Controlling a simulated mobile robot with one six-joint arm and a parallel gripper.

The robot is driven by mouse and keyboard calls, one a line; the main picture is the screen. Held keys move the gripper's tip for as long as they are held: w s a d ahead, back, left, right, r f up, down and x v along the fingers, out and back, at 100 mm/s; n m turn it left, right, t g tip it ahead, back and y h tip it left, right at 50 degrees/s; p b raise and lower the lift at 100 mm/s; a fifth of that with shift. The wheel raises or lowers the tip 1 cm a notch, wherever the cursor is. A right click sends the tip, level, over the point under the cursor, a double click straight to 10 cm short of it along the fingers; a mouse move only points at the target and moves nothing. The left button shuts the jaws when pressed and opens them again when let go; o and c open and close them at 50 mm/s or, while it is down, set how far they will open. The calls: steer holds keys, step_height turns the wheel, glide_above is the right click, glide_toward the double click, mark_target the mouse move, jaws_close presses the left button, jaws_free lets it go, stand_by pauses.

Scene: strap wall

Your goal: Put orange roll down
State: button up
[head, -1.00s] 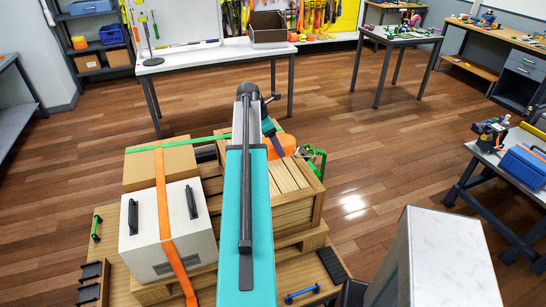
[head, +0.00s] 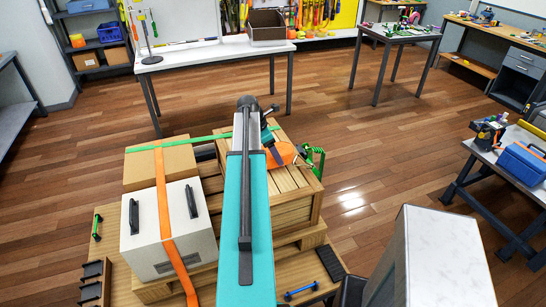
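The orange roll (head: 283,154) shows as a rounded orange shape over the top of the wooden crate (head: 291,184), just right of my arm. My gripper (head: 270,140) is at the far end of my teal arm, close behind the roll. Its fingers are mostly hidden by the arm and the roll. I cannot tell whether they hold the roll, or whether the roll touches the crate.
An orange strap (head: 163,196) runs over a cardboard box (head: 176,162) and a white case (head: 146,247). A green strap (head: 205,140) crosses the box. A green ratchet (head: 316,158) sits at the crate's right edge.

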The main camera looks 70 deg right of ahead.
steer(key=shift+f+p, duration=0.3)
steer(key=shift+f, duration=0.8)
steer(key=shift+f, duration=0.15)
steer(key=o, duration=1.5)
steer(key=shift+c, duration=0.2)
steer(key=shift+r, duration=0.2)
steer(key=shift+b+v, duration=1.7)
steer(key=shift+v, duration=4.25)
